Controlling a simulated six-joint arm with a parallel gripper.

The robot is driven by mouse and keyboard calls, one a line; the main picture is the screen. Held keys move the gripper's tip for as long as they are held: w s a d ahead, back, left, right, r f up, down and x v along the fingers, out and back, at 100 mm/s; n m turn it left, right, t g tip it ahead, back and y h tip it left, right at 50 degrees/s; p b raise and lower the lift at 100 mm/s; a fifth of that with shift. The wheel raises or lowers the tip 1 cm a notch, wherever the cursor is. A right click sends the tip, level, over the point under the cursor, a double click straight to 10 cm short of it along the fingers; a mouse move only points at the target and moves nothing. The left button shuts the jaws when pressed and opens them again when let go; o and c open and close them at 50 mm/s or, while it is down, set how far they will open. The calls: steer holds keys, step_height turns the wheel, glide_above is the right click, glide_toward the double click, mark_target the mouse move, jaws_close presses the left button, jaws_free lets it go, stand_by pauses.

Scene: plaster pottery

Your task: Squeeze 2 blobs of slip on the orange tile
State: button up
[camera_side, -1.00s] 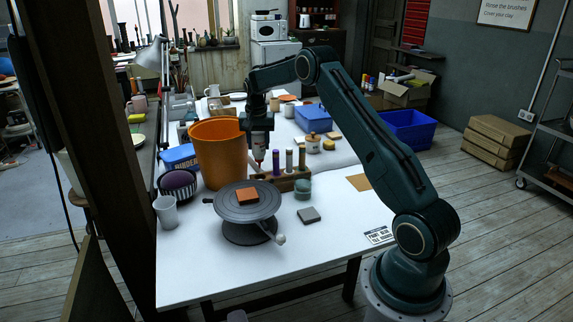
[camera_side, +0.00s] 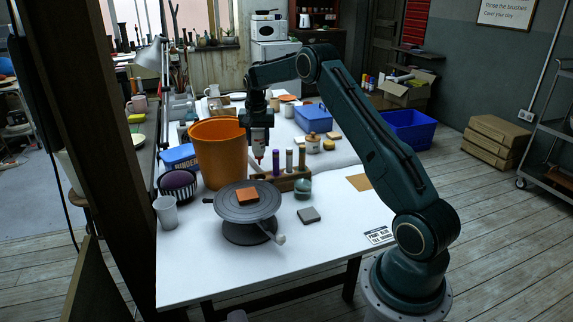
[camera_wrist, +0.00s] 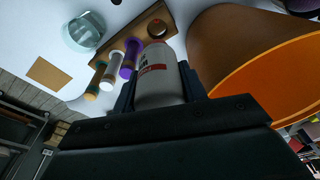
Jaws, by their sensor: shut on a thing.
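My gripper (camera_side: 257,138) is shut on a white slip bottle (camera_side: 258,144) with a red band and dark lettering. The bottle is held nozzle down above the wooden rack, beside the orange bucket. In the wrist view the bottle (camera_wrist: 158,78) sits between the two fingers. The orange tile (camera_side: 248,196) lies on the grey turntable (camera_side: 232,212), in front of and below the bottle. No blob shows on the tile. The tile is not in the wrist view.
The wooden rack (camera_side: 292,184) holds several upright bottles behind the turntable. An orange bucket (camera_side: 221,165) stands close left of my gripper. A glass jar (camera_side: 302,190), a grey tile (camera_side: 309,215) and a white cup (camera_side: 166,212) stand around the turntable. The table's front is clear.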

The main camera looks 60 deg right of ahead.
steer(key=shift+a+r, duration=0.2)
steer(key=shift+a, duration=0.25)
steer(key=s+a+r, duration=0.2)
steer(key=s+a, duration=0.1)
steer(key=a, duration=0.6)
steer(key=s+a+r, duration=0.1)
steer(key=s+a, duration=0.1)
steer(key=a, duration=0.7)
steer(key=shift+s+a+r, duration=0.2)
steer(key=shift+s+r, duration=0.2)
steer(key=shift+f, duration=0.15)
steer(key=shift+f, duration=0.75)
steer(key=shift+f, duration=0.2)
